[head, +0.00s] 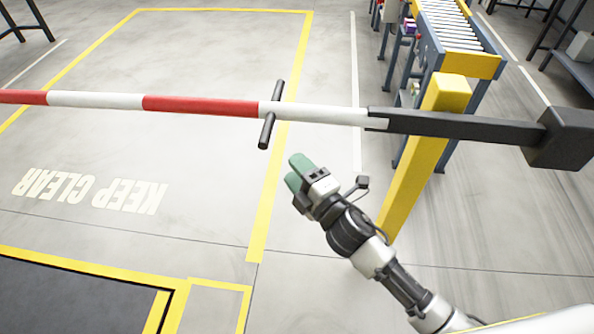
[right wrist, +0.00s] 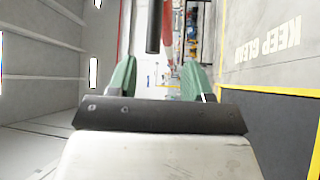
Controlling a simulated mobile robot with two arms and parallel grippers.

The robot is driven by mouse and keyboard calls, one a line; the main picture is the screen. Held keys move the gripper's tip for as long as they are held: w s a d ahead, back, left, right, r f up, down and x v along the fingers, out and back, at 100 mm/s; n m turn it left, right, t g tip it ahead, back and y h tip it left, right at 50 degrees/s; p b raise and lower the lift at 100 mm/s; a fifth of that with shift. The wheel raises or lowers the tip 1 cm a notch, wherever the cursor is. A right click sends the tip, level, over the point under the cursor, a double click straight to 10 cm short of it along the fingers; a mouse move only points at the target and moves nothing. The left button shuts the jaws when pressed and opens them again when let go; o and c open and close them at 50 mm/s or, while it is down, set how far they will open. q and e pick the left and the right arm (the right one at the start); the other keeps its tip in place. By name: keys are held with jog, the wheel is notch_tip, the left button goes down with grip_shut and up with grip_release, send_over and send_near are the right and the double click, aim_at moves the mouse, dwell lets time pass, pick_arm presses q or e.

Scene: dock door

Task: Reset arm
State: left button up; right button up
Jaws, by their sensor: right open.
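A red and white striped barrier arm (head: 200,105) lies across the head view, roughly level, with a dark grey section and a dark block (head: 562,138) at its right end. A black handle bar (head: 271,115) crosses the barrier near the middle. My right gripper (head: 299,172), with green fingers, is below and to the right of the handle in the picture, apart from it. In the right wrist view the open right gripper (right wrist: 160,80) has nothing between its fingers, and a dark bar (right wrist: 153,25) shows beyond them. My left gripper is not in view.
A yellow post (head: 425,150) stands under the barrier at the right. A roller conveyor (head: 450,25) is behind it. The floor marked KEEP CLEAR (head: 90,190) inside yellow lines is empty. A dark floor area (head: 65,295) lies at the lower left.

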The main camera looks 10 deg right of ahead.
dwell(0.3)
jog(key=d+f+m+g+h, duration=0.1)
jog(key=d+f+m+h, duration=0.2)
jog(key=f, duration=0.7)
jog(key=d+f+m+g+h, duration=0.2)
jog(key=d+f+m, duration=0.1)
jog(key=f, duration=0.6)
jog(key=s+d+f+m+g+h, duration=0.2)
jog(key=s+d+f+m+g, duration=0.2)
jog(key=s+f, duration=0.8)
jog(key=s+d+f+m+g+h, duration=0.2)
jog(key=s+d+f+m+g, duration=0.2)
jog(key=s+f, duration=0.8)
notch_tip(320, 180, down, 4)
jog(key=shift+s+d+r+m, duration=0.1)
jog(key=shift+s+d+m, duration=0.1)
jog(key=shift+d+m, duration=0.85)
jog(key=s+f+m+g, duration=0.1)
jog(key=s+f, duration=0.1)
jog(key=s, duration=0.4)
jog(key=s+d+f+m+g, duration=0.1)
jog(key=s+f+g, duration=0.1)
jog(key=s, duration=0.4)
jog(key=s+d+f+m+g+h, duration=0.1)
jog(key=s+f+m, duration=0.1)
jog(key=s, duration=0.4)
jog(key=shift+s+g, duration=0.25)
jog(key=shift+g, duration=0.05)
jog(key=shift+c, duration=0.2)
